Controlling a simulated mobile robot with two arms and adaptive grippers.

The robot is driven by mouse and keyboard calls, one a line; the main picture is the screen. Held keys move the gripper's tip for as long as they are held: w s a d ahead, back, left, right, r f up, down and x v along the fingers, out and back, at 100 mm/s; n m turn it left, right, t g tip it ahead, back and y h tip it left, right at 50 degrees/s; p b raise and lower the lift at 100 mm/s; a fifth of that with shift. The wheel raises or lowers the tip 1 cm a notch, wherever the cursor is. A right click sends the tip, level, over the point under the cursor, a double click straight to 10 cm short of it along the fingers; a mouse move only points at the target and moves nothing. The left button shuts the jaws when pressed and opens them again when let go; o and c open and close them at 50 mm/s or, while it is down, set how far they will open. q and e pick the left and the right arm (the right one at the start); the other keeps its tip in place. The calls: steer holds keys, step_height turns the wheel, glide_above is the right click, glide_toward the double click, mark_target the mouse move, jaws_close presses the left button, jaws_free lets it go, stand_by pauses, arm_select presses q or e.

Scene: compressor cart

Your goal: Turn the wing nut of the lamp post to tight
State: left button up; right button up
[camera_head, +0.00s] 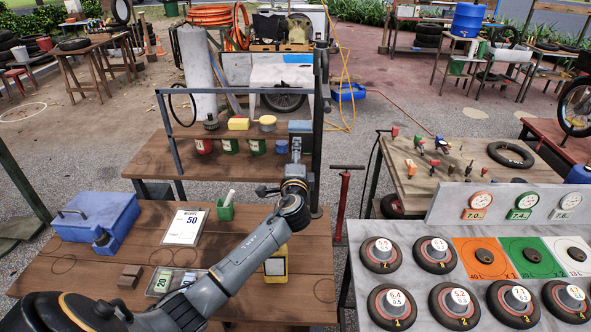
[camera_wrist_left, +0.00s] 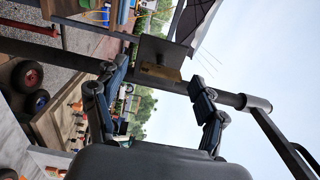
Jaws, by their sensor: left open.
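The lamp post (camera_head: 319,120) is a dark upright pole at the back of the wooden workbench. In the left wrist view the picture is turned, so a dark bar that looks like the post (camera_wrist_left: 60,56) runs across it. A brass-coloured piece (camera_wrist_left: 160,71), likely the wing nut, shows between my fingers below a grey plate. I cannot read its setting. My left gripper (camera_head: 288,172) is close to the post; in its wrist view the gripper (camera_wrist_left: 158,78) is open, with a finger on each side of the brass piece. I cannot tell whether they touch. My right gripper is not in view.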

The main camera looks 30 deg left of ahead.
arm_select(q)
steer(key=v, duration=0.9)
steer(key=shift+s, duration=0.15)
